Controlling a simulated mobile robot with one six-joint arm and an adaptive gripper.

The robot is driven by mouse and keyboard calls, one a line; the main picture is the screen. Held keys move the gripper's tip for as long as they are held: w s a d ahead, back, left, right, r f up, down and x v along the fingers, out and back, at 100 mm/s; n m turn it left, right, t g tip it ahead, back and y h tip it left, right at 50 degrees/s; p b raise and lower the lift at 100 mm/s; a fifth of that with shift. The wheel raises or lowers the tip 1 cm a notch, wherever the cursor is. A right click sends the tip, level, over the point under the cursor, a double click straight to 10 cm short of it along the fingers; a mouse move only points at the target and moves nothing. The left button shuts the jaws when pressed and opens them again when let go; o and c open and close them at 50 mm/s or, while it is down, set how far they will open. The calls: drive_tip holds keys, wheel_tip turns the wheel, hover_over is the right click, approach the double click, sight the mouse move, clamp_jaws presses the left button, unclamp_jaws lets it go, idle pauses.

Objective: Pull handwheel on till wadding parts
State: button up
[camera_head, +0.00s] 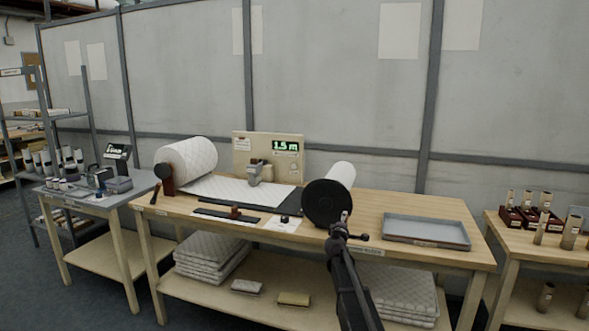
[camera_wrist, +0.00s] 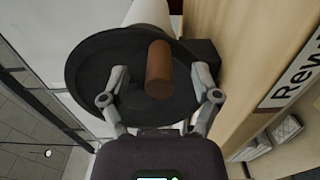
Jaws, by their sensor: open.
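The black handwheel (camera_head: 322,204) sits on the near end of the right-hand white roll (camera_head: 342,174) on the wooden bench. In the wrist view the handwheel (camera_wrist: 95,75) fills the upper middle, with its brown handle (camera_wrist: 159,68) pointing toward me. My gripper (camera_wrist: 160,85) is open, one finger on each side of the handle, with gaps showing. It also shows at the wheel's lower right in the head view (camera_head: 345,218). The display (camera_head: 285,147) reads 1.5 m.
A grey tray (camera_head: 426,242) lies on the bench's right. A small black knob (camera_head: 284,218) and a dark strip (camera_head: 226,216) lie along the front edge. Side tables stand left (camera_head: 110,202) and right (camera_head: 510,243). Folded wadding lies on the lower shelf.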

drive_tip(key=shift+s, duration=0.15)
drive_tip(key=v, duration=0.9)
drive_tip(key=shift+s+a, duration=0.2)
drive_tip(key=shift+s, duration=0.15)
drive_tip(key=shift+d, duration=0.1)
idle(0.5)
drive_tip(key=s+d+f+m+g+h, duration=0.1)
drive_tip(key=s+d+f+m+g, duration=0.45)
drive_tip(key=s, duration=0.45)
drive_tip(key=s+d+f+m+g+h, duration=0.1)
drive_tip(key=s+d+f+m+g, duration=0.4)
drive_tip(key=s, duration=0.6)
drive_tip(key=s+a+f+m+g+y, duration=0.35)
drive_tip(key=s+f, duration=0.25)
drive_tip(key=s, duration=0.6)
drive_tip(key=s+a+f+g+y, duration=0.1)
drive_tip(key=s+a+g+y, duration=0.3)
drive_tip(key=s, duration=0.6)
wheel_tip(320, 180, up, 15)
drive_tip(key=a+p, duration=0.1)
drive_tip(key=p, duration=1.5)
drive_tip(key=shift+w+r+t, duration=0.25)
drive_tip(key=shift+t, duration=0.15)
